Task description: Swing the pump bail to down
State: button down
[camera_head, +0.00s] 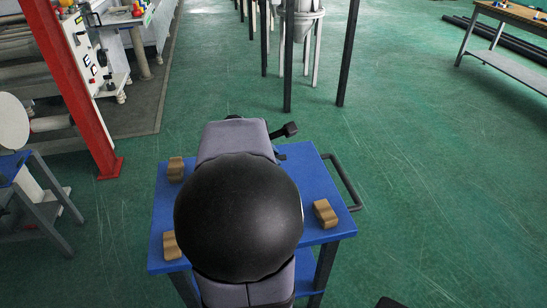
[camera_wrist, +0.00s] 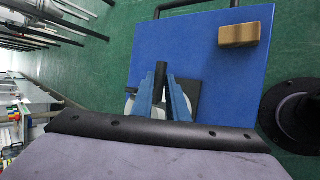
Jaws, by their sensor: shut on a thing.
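In the wrist view my gripper (camera_wrist: 164,82) has two blue fingers that come together at a dark rod, which looks like the bail (camera_wrist: 160,72). They are shut on it. A dark rod with a thick end, probably the same bail, sticks out to the right past my arm in the head view (camera_head: 287,131). Black and white parts beside the fingers, perhaps the pump, are mostly covered. My arm hides the gripper and most of the pump in the head view. I cannot tell the bail's angle.
The blue cart (camera_head: 312,185) stands below my arm, with a dark side handle (camera_head: 343,182) and wooden blocks (camera_head: 325,213) on its top. A red post (camera_head: 75,80) and machinery stand at the left, and a table (camera_head: 515,12) at the far right.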

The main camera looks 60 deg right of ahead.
jog(key=f, duration=0.1)
jog(key=s+a+f, duration=0.1)
jog(key=shift+s+f+g+y, duration=0.1)
jog(key=shift+f+g+y, duration=0.2)
jog(key=c, duration=1.8)
grip_release()
jog(key=shift+o, duration=0.3)
jog(key=shift+d, duration=0.1)
jog(key=shift+r, duration=0.15)
jog(key=p+v, duration=0.1)
jog(key=v, duration=0.6)
jog(key=shift+w+r, duration=0.25)
